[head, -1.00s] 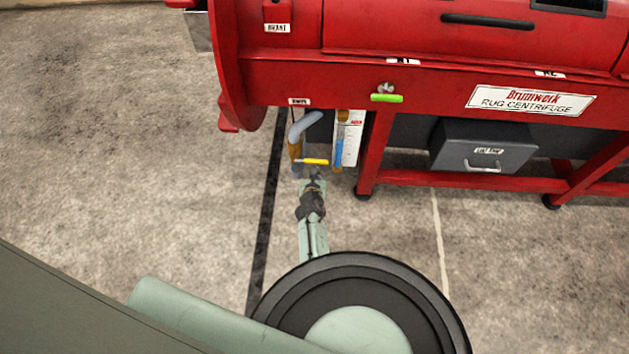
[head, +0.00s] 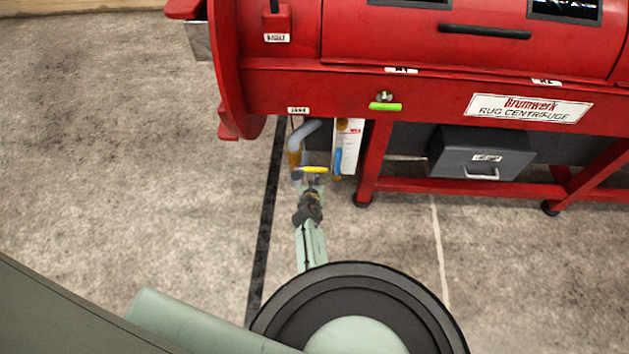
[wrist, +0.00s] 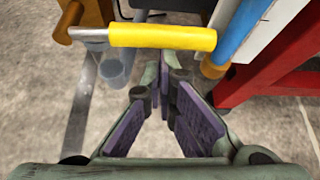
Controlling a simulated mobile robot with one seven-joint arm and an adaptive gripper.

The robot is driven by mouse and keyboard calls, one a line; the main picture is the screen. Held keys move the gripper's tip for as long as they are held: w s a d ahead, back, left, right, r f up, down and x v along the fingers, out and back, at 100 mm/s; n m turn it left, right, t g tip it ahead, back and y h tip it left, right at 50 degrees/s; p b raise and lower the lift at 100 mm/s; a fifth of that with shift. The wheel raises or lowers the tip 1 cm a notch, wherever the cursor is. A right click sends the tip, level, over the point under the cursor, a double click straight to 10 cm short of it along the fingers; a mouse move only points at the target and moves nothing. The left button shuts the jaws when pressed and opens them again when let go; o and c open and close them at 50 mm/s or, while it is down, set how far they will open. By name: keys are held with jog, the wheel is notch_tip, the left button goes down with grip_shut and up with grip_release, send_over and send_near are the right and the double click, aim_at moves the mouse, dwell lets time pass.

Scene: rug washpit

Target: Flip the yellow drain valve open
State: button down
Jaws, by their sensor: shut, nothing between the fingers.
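The yellow drain valve handle (head: 313,169) sits below the left end of the red centrifuge, by a grey pipe elbow (head: 304,132). In the wrist view the yellow handle (wrist: 162,36) lies crosswise, its metal stem at the left on an orange-brown pipe fitting (wrist: 82,22). My gripper (wrist: 168,68) is shut and empty. Its fingertips are just below the handle's middle in the wrist view; I cannot tell whether they touch it. In the head view my gripper (head: 311,184) is right beside the handle, its fingers hard to make out.
The red centrifuge (head: 290,85) stands over the valve, with a red leg (head: 372,165) to the right. A blue-handled part (head: 338,162) and a white panel (head: 350,140) are close at the right. A green handle (head: 385,106) is above. Floor to the left is clear.

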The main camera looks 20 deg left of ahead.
aim_at(317, 171)
jog(key=shift+r+h, duration=0.35)
jog(key=shift+h, duration=0.05)
notch_tip(317, 171, up, 3)
jog(key=shift+w+f+n+t+h, duration=0.1)
jog(key=shift+f+n+t+h, duration=0.1)
jog(key=shift+n+t+h, duration=0.55)
jog(key=r+n+h+p, duration=0.1)
jog(key=a+r+n+h, duration=0.1)
jog(key=r+n, duration=0.1)
jog(key=shift+n+t+h+p, duration=0.25)
jog(key=shift+t+p, duration=0.1)
jog(key=shift+p, duration=0.05)
jog(key=s+a+r+n+t+h, duration=0.2)
jog(key=a+r+n, duration=0.1)
jog(key=a+n, duration=0.1)
jog(key=shift+a+r+t+p, duration=0.3)
jog(key=shift+a+r+p, duration=0.05)
jog(key=shift+a+p, duration=0.1)
